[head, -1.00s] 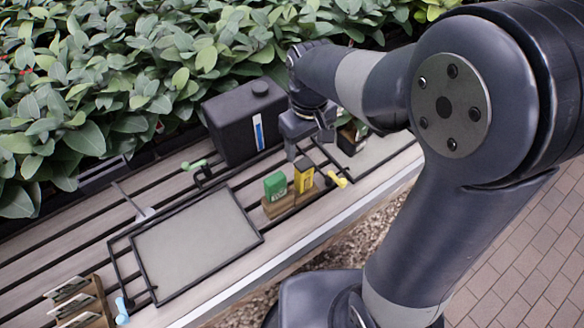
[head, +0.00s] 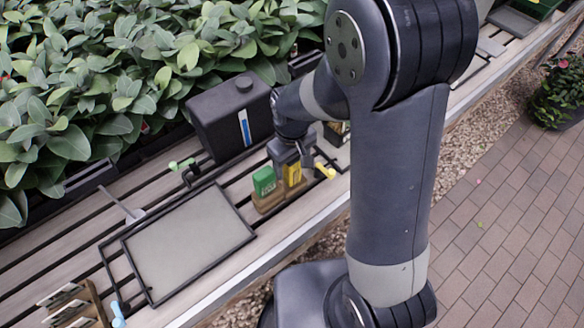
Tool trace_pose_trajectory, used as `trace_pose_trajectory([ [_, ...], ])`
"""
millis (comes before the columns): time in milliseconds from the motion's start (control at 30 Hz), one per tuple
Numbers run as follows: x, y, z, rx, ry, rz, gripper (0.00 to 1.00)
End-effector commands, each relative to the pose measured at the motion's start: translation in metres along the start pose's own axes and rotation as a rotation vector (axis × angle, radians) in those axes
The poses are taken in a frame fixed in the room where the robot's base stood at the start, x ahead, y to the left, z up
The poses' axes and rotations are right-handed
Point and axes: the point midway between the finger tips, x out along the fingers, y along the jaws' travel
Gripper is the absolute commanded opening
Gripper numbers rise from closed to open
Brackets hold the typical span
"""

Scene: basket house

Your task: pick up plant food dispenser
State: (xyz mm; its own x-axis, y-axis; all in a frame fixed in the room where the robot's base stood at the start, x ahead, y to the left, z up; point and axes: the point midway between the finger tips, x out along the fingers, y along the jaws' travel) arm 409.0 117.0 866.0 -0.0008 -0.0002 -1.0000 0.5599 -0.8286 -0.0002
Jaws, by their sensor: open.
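No readable label marks the plant food dispenser. A yellow box (head: 292,174) with a dark top and a green box (head: 264,181) stand side by side upright in a wooden holder (head: 268,203) on the slatted bench. My gripper (head: 291,160) is open, pointing down right at the top of the yellow box. It hides part of that top, and I cannot tell whether the fingers are around it or just above it. The green box is just left of my gripper. A large black canister (head: 228,122) with a blue and white strip stands behind.
A grey framed tray (head: 190,245) lies to the left, empty. A yellow-handled tool (head: 324,171) lies close right of the holder, and a green-handled tool (head: 183,164) lies left of the canister. Wooden card racks (head: 85,303) stand at the lower left. Dense leafy plants (head: 130,80) line the back.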

Motion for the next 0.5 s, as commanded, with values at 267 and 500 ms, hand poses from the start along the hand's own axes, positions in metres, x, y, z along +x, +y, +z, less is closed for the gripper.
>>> trace_pose_trajectory([
  [267,0.0000,0.0001,-0.0001,0.000,0.001,0.000,0.58],
  [500,-0.0002,0.0001,-0.0001,0.000,0.001,0.000,0.38],
])
